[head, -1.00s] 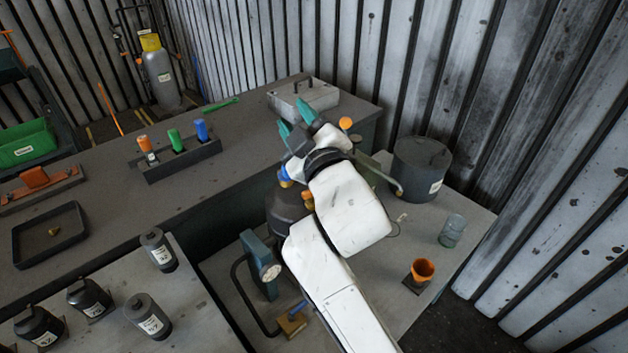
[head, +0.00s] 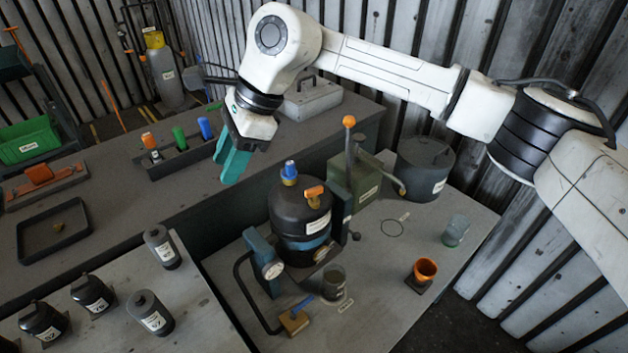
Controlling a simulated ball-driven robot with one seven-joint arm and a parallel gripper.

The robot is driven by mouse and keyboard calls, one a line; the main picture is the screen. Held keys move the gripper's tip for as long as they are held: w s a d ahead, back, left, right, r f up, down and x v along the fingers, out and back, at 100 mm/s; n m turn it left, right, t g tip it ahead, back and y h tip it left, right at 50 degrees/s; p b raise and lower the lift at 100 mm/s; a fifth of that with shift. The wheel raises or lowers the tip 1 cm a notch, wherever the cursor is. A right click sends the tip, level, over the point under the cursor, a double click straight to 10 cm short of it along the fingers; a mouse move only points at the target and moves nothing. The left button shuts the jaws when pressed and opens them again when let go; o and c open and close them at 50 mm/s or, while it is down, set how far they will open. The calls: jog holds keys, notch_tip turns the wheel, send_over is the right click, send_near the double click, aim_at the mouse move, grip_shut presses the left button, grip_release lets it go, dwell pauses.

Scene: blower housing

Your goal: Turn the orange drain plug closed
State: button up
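A black rounded housing (head: 299,215) with a pale label stands on the lower bench. An orange T-shaped piece (head: 314,192), which looks like the drain plug, sits on its upper right side. Whether it is fully turned in cannot be told. A blue cap (head: 290,171) stands on top of the housing. My gripper (head: 231,164) has teal fingers pointing down, above and left of the housing, apart from it and from the orange piece. Its fingers overlap in this view, so their gap is unclear. Nothing held shows.
A green-grey box (head: 352,182) with an orange-knobbed lever stands right behind the housing. A gauge (head: 268,266) on a blue stand is at its front left. A dark cup (head: 333,282), an orange cup (head: 425,269) and a glass jar (head: 455,229) stand around it. Bench between cups is mostly clear.

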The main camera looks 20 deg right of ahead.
aim_at(314, 188)
jog(key=d+h, duration=0.6)
jog(key=d, duration=0.9)
jog(key=shift+g, duration=0.4)
jog(key=f, duration=0.3)
jog(key=f+p, duration=0.1)
jog(key=f, duration=0.3)
jog(key=f+p, duration=0.1)
jog(key=f, duration=0.3)
jog(key=shift+w+f, duration=0.2)
jog(key=shift+w, duration=0.2)
jog(key=shift+c, duration=0.4)
grip_shut()
